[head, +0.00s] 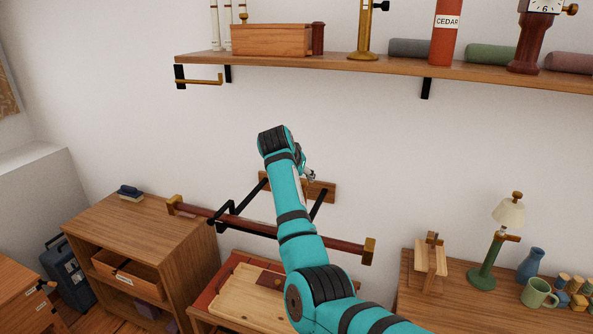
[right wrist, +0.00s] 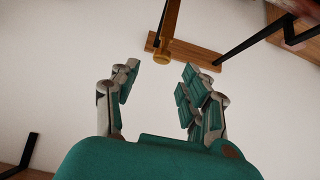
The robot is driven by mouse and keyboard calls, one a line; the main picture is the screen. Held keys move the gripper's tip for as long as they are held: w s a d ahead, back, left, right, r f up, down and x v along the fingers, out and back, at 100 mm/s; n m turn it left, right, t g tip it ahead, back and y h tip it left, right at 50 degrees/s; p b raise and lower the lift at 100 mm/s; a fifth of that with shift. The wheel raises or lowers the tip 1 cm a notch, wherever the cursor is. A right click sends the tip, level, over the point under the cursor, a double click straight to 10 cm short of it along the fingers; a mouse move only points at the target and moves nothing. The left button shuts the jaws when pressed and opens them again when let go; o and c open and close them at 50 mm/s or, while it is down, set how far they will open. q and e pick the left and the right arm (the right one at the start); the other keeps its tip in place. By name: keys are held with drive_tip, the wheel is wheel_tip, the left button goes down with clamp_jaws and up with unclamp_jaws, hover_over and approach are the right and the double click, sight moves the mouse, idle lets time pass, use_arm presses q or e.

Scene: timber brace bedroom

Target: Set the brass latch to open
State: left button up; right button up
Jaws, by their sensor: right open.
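In the right wrist view a brass bar with a rounded end, which looks like the brass latch (right wrist: 169,30), lies across a wooden wall plate (right wrist: 195,54). My right gripper (right wrist: 156,80) is open and empty, with its fingers apart just short of the bar's rounded end; I see no contact. In the head view my right arm reaches up to the wall, its gripper (head: 311,176) near the same wooden plate (head: 322,190). My arm hides part of the plate there and I cannot make out the latch. My left gripper is not in view.
A dark red timber bar (head: 340,244) with brass ends sits on black brackets (head: 234,216) below the plate. A loaded wall shelf (head: 380,67) runs above. A lamp (head: 490,250) and green mug (head: 538,292) stand on the right cabinet.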

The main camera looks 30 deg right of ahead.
drive_tip(key=v, duration=0.5)
drive_tip(key=shift+d, duration=0.1)
drive_tip(key=shift+f, duration=0.1)
